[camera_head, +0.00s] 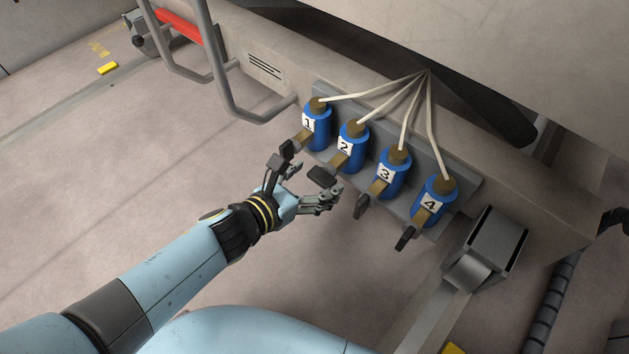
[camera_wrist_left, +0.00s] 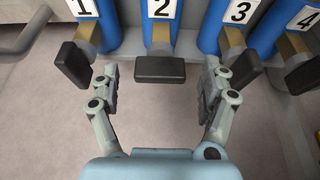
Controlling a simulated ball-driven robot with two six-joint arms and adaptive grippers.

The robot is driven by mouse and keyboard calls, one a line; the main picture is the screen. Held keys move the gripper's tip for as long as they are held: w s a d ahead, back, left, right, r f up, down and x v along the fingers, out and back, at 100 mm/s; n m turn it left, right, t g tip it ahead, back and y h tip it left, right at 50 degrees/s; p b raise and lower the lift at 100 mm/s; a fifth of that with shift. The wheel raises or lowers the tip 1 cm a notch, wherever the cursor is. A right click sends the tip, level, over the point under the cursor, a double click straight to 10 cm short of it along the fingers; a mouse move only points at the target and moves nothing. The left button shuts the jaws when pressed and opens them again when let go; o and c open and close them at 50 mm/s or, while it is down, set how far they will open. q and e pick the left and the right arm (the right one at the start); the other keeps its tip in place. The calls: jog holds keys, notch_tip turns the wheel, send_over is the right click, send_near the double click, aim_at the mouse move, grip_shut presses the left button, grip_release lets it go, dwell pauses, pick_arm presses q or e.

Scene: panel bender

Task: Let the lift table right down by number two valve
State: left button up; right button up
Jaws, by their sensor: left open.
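Four blue valves, numbered 1 to 4, stand in a row on a grey panel. Number two valve (camera_head: 350,148) is second from the left. Its black lever handle (camera_head: 322,177) sticks out toward me; in the left wrist view the handle (camera_wrist_left: 160,70) lies crosswise, centred between my fingers. My left gripper (camera_head: 315,186) is open, with one finger on each side of this handle; whether either touches it I cannot tell. In the left wrist view the left gripper (camera_wrist_left: 160,95) shows empty space between the fingers below the handle. The lift table itself I cannot make out for certain. My right gripper is not in view.
Valve one (camera_head: 316,125) with its handle (camera_head: 290,150) is close to the left finger. Valve three (camera_head: 391,174) and its handle (camera_head: 361,206) are close on the right, then valve four (camera_head: 433,201).

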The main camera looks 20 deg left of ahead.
pick_arm(q)
jog(key=shift+w, duration=0.15)
jog(key=shift+c, duration=0.8)
jog(key=c, duration=1)
